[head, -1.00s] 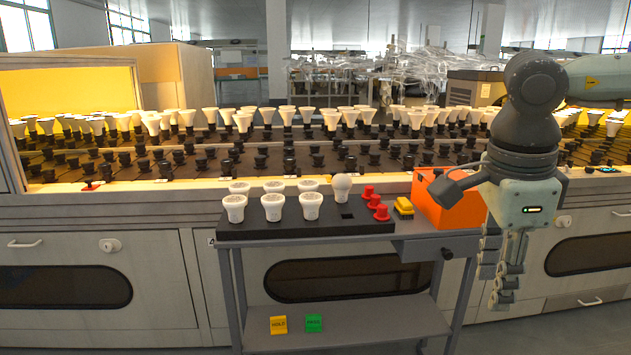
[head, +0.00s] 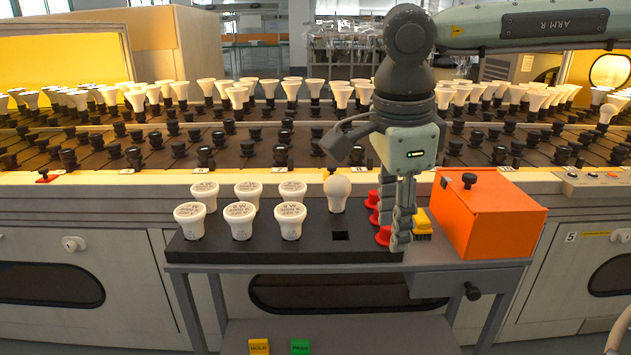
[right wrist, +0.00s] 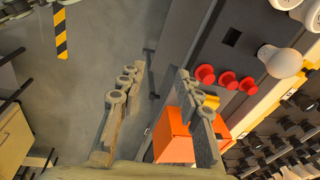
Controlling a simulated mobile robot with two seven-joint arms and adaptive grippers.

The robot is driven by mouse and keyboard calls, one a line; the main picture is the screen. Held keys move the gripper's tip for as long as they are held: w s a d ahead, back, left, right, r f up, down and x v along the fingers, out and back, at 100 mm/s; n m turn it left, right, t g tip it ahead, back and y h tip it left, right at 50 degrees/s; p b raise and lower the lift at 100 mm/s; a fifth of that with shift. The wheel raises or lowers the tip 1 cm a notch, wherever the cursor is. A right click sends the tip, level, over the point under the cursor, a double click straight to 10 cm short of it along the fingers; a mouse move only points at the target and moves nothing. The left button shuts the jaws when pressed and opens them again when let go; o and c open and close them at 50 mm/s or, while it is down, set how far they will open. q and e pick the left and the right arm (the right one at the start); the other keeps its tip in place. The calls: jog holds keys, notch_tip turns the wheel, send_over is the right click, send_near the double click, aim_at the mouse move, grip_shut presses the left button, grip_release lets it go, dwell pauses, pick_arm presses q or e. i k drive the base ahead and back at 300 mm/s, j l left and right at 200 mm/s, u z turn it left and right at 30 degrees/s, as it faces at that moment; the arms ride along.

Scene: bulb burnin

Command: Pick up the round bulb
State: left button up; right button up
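The round bulb (head: 338,190) is white and stands upright in the black tray (head: 290,252), at the right end of the back row, behind an empty square hole. In the right wrist view the round bulb (right wrist: 280,60) is at the upper right, to the right of the fingers. My right gripper (head: 393,240) points down in front of the red caps, to the right of the round bulb and apart from it. In the right wrist view the right gripper (right wrist: 160,75) has its fingers spread with nothing between them. My left gripper is not in view.
Several flat-topped bulbs (head: 241,220) stand left of the round one. Red caps (head: 373,198), a yellow block (head: 424,222) and an orange box (head: 487,213) are to its right. Behind the cart runs a long rack (head: 230,155) of sockets and bulbs.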

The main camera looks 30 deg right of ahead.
aim_at(337, 187)
jog(key=i+l+u, duration=0.25)
jog(key=l, duration=0.15)
jog(key=l+u, duration=0.2)
jog(key=l, duration=0.2)
jog(key=l+u, duration=0.25)
jog(key=l, duration=0.15)
